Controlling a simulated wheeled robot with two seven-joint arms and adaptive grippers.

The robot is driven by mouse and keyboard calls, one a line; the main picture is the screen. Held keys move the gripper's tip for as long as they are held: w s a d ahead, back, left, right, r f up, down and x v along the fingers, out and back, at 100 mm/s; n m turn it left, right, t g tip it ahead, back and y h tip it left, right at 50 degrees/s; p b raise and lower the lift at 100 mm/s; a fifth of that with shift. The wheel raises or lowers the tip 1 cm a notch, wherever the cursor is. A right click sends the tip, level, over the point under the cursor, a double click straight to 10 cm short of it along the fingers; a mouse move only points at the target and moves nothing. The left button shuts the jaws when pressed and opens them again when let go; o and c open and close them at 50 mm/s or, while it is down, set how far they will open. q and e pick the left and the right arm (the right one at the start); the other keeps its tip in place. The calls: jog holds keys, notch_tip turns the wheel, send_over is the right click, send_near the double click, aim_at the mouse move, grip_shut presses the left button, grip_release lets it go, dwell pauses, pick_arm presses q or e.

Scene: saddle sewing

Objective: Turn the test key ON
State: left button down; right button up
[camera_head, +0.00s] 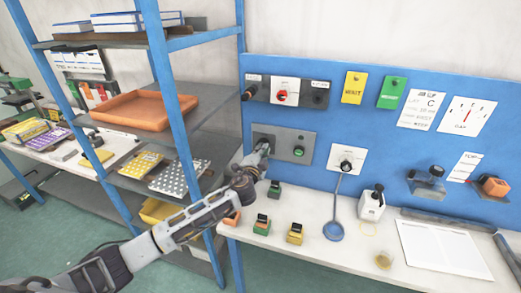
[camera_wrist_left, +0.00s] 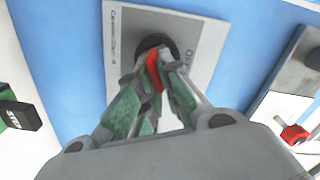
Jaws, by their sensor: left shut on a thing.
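My left gripper (camera_head: 263,150) reaches the left part of a grey panel plate (camera_head: 281,136) on the blue board. In the left wrist view its fingers (camera_wrist_left: 160,66) are shut on a small red key-like handle (camera_wrist_left: 153,72). The handle sits in front of a round black base (camera_wrist_left: 157,45) on a grey plate (camera_wrist_left: 120,22) with print too small to read surely. In the head view the gripper hides the handle. I cannot tell which position it is turned to. My right gripper is not in view.
A green button (camera_head: 299,151) is on the same plate. Above it is a red rotary knob (camera_head: 282,95), also in the left wrist view (camera_wrist_left: 295,134). Small boxes (camera_head: 262,224) stand on the white bench (camera_head: 310,230) below. A blue shelf post (camera_head: 168,95) stands left.

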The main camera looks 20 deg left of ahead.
pick_arm(q)
jog(key=shift+r, duration=0.1)
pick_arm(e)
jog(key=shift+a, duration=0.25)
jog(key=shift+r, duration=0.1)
pick_arm(q)
jog(key=shift+m+p, duration=0.4)
jog(key=shift+m, duration=0.5)
jog(key=shift+f+m, duration=0.2)
jog(key=shift+m, duration=0.4)
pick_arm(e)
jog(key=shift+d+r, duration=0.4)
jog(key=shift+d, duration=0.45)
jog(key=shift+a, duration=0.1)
